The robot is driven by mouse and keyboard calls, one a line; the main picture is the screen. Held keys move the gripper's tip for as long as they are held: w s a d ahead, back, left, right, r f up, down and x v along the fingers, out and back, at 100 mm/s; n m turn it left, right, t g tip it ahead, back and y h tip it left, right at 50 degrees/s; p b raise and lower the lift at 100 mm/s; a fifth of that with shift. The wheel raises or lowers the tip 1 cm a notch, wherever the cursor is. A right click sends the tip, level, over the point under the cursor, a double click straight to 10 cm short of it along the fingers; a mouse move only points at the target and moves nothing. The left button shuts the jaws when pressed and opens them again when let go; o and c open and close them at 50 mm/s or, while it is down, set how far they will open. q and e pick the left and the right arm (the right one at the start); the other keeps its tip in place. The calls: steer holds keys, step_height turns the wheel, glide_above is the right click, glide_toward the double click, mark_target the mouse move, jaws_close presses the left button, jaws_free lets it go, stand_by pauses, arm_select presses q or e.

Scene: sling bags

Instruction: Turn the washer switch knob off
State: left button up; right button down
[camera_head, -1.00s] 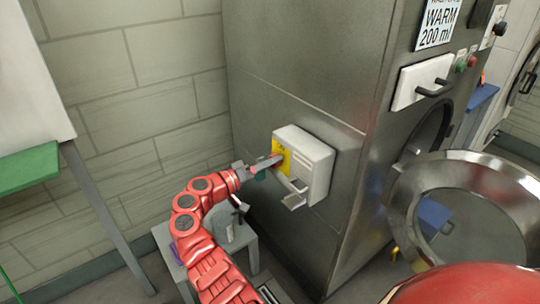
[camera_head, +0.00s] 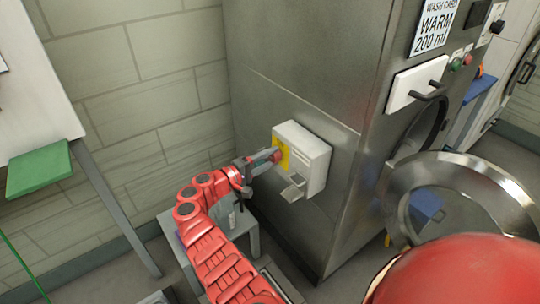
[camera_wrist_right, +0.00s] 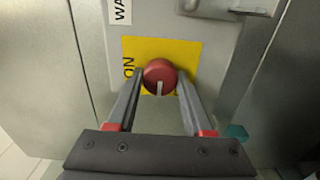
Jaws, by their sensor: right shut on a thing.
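The washer (camera_head: 290,60) is a large metal machine. On its side is a pale switch box (camera_head: 312,160) with a yellow plate (camera_head: 282,146) on one face. In the right wrist view, the red round knob (camera_wrist_right: 159,75) sits on the yellow plate (camera_wrist_right: 190,52), with a pale pointer mark toward the bottom of the picture. The lettering "ON" shows at the knob's left. My right gripper (camera_head: 272,157) is at the plate; in the wrist view its two fingers (camera_wrist_right: 160,88) are on either side of the knob, shut on it. My left gripper is not in view.
A lever or hook (camera_head: 294,190) sticks out below the switch box. The washer's round door (camera_head: 400,205) stands open to the right. A small grey stand (camera_head: 252,238) is below my right arm. A green-topped surface (camera_head: 38,171) is at the left, by the tiled wall.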

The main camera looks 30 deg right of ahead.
stand_by(0.3)
steer(key=shift+c, duration=1.5)
jaws_free()
steer(key=shift+a, duration=0.1)
steer(key=s+a+b, duration=0.2)
steer(key=a, duration=1.5)
steer(key=shift+s, duration=0.15)
